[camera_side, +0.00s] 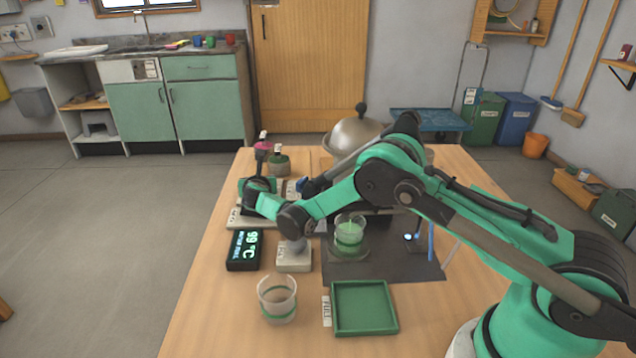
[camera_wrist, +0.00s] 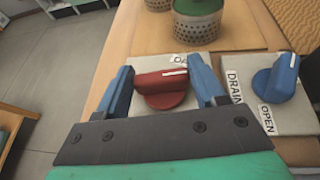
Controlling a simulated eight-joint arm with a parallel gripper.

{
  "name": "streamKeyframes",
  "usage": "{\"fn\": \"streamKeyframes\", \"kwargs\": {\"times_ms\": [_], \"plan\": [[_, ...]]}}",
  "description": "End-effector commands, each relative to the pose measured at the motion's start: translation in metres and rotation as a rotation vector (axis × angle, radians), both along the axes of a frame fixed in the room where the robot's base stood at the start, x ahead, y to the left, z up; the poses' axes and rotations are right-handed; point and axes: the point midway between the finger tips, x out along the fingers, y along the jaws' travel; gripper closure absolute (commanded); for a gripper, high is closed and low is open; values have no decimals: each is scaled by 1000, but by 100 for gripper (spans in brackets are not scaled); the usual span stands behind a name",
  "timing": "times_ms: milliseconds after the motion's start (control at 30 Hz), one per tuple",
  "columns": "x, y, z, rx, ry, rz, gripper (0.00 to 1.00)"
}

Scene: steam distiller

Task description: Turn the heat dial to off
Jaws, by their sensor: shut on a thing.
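The red dial (camera_wrist: 165,88) sits on a pale plate (camera_wrist: 150,126) in the wrist view. A white pointer line runs along its top and points right, toward a partly covered label starting with "O". My gripper (camera_wrist: 161,82) has its blue fingers on either side of the dial and is shut on it. In the side view my gripper (camera_side: 258,187) reaches down at the left end of the pale plate (camera_side: 240,219), and the dial is hidden there behind my arm.
A blue drain knob (camera_wrist: 275,78) with DRAIN and OPEN labels stands close right of my gripper. Perforated containers (camera_wrist: 197,22) stand behind.

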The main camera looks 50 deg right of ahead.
Motion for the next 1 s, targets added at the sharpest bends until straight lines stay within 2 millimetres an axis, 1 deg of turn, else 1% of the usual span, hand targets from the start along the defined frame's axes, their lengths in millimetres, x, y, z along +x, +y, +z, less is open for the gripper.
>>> {"fn": "streamKeyframes", "kwargs": {"times_ms": [300,500,733,1000], "plan": [[-1,-3,1,0,-1,219,90],[-1,-3,1,0,-3,326,90],[-1,-3,1,1,-3,395,90],[-1,-2,1,-2,-3,414,90]]}}
